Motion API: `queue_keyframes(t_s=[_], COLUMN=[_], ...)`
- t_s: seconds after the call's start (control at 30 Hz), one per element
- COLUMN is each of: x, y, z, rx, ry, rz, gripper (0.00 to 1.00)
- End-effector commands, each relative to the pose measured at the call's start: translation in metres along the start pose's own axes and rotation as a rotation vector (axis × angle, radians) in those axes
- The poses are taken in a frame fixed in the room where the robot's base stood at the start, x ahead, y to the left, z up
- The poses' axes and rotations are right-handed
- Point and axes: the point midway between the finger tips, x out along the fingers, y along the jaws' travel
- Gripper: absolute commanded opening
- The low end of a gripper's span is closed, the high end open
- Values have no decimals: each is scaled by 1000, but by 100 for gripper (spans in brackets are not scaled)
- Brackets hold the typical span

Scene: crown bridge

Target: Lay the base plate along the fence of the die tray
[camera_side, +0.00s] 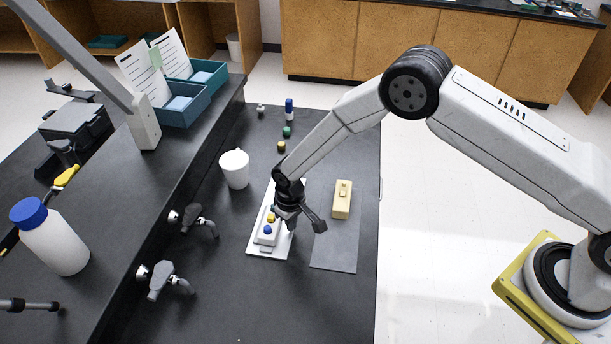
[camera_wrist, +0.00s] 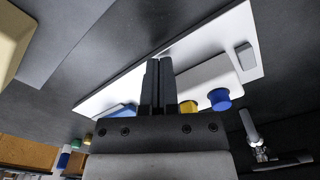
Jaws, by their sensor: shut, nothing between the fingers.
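A long white tray (camera_side: 255,251) lies on the dark bench, and it also spans the wrist view (camera_wrist: 246,22). A white block (camera_wrist: 207,76), which looks like the base plate, lies lengthwise on the tray. It carries a blue peg (camera_wrist: 221,99), a yellow peg (camera_wrist: 188,107) and a teal-blue piece (camera_wrist: 122,110). My gripper (camera_wrist: 158,66) is shut and empty, over the tray beside the block. In the side view my gripper (camera_side: 290,222) hides part of the tray and block. I cannot tell whether the block touches a fence.
A beige block (camera_side: 342,203) with a knob sits on a grey mat (camera_side: 334,252) right of the tray. A white mug (camera_side: 235,170) stands at the left. Several small coloured pieces, one a green peg (camera_side: 287,132), stand at the back. Grey taps (camera_side: 161,278) jut out at the left.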

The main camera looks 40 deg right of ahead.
Motion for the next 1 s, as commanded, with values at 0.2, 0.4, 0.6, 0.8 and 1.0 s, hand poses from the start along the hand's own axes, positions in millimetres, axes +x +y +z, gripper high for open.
queue_keyframes(t_s=[0.2, 0.4, 0.6, 0.8, 1.0], x=[-2, -12, -23, -34, -46], y=[0, 0, 0, 0, 0], z=[0, -1, 0, 0, -1], rx=[0, 0, 0, 0, 0], ry=[1, 2, 2, 1, 2], rz=[0, 0, 0, 0, 0], gripper=[0, 0, 0, 0, 0])
